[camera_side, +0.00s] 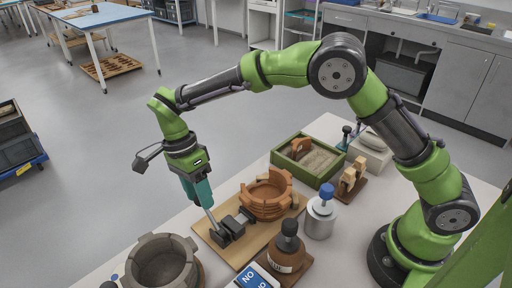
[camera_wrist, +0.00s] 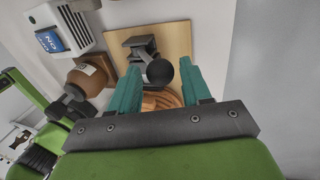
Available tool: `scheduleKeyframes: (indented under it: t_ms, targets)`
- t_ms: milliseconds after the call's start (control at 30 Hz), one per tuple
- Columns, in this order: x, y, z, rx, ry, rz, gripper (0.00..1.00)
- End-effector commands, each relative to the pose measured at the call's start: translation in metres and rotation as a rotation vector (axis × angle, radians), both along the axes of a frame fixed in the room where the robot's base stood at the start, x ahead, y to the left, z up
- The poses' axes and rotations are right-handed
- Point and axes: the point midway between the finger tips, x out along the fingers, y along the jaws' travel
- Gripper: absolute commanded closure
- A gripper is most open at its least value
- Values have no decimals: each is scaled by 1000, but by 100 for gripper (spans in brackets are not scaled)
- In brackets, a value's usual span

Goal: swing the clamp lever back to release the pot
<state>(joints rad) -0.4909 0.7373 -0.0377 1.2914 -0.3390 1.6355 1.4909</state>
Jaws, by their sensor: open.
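The pot (camera_side: 265,202), terracotta and partly built of sherds, sits on a wooden board (camera_side: 222,246). A dark clamp (camera_side: 228,232) stands at its left on the same board. The clamp lever (camera_side: 209,221) is a grey rod tilted up to the left, towards my gripper (camera_side: 203,202). In the wrist view the lever's round black knob (camera_wrist: 160,72) appears between the two teal fingers of my gripper (camera_wrist: 161,75), which are open with a gap on each side. The pot shows only partly there (camera_wrist: 160,101), behind the fingers. The knob is hidden in the side view.
A grey bowl-like vessel (camera_side: 160,262) stands at the front left. A brown bottle (camera_side: 287,252) and a metal jar with a blue cap (camera_side: 320,216) stand right of the board. A green sand tray (camera_side: 310,162) lies behind the pot. Left of the gripper is open.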

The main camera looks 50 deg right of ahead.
Motion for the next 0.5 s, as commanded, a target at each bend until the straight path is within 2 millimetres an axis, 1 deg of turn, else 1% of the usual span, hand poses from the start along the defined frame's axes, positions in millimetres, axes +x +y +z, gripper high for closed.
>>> scheduleKeyframes:
  t_ms: [267, 500]
  targets:
    - [-5, 0, -17, -1, 1, -1, 52]
    - [-17, 0, -8, 1, -61, 1, 52]
